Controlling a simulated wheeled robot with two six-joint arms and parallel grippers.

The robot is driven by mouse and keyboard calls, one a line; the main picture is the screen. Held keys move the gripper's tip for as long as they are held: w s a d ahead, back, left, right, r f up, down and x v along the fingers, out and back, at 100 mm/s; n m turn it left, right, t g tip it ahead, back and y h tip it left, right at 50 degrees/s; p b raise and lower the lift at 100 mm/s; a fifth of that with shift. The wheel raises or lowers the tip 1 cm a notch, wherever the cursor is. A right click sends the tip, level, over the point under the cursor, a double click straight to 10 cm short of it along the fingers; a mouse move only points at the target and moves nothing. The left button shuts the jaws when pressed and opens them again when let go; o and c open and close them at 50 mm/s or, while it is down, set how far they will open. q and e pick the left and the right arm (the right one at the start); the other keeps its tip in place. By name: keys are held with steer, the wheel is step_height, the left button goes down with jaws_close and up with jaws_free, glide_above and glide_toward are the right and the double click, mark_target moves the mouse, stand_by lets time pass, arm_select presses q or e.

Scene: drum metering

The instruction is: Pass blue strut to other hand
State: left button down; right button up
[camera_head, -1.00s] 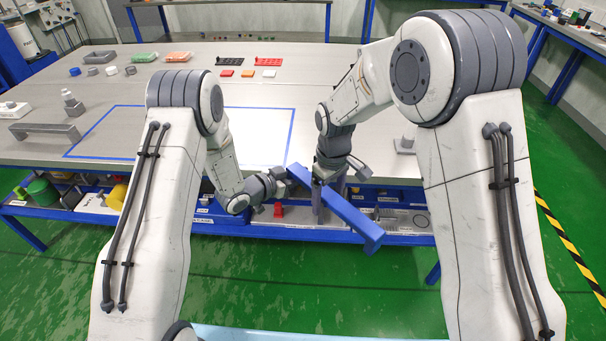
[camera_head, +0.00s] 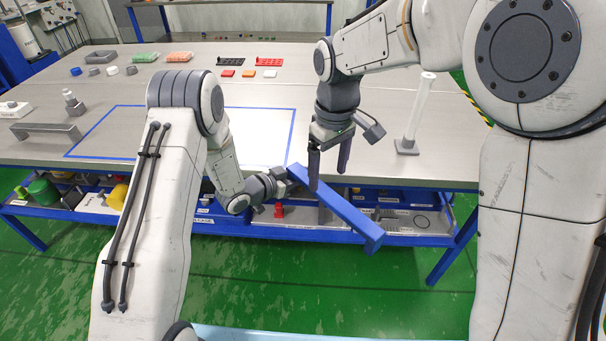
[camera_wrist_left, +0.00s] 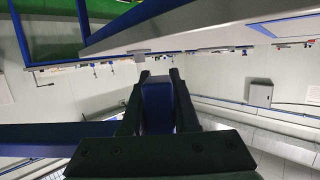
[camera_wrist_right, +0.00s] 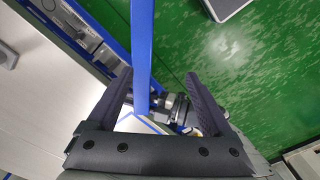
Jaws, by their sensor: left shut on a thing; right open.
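The blue strut (camera_head: 340,211) is held in the air in front of the table's near edge, slanting down to the right in the head view. My left gripper (camera_head: 287,178) is shut on the strut near its upper left end. The left wrist view shows the strut (camera_wrist_left: 157,105) clamped between the left fingers (camera_wrist_left: 158,100). My right gripper (camera_head: 329,170) is open, its fingers pointing down above the strut. In the right wrist view the strut (camera_wrist_right: 142,45) lies between the open right fingers (camera_wrist_right: 155,92), apart from both in the picture.
The grey table (camera_head: 225,85) carries a blue-outlined area (camera_head: 120,135), a grey handle-shaped part (camera_head: 45,130) and a white post on a base (camera_head: 415,115). Small trays and parts sit at the back. A blue lower shelf (camera_head: 300,233) holds several items.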

steer(key=s+d+f, duration=0.1)
steer(key=s, duration=1)
steer(key=s+d+f+m, duration=0.1)
steer(key=s+d, duration=0.1)
steer(key=s, duration=0.9)
steer(key=shift+s+m+y, duration=0.3)
steer(key=shift+s+y, duration=0.05)
steer(key=shift+y, duration=0.05)
steer(key=shift+d, duration=0.1)
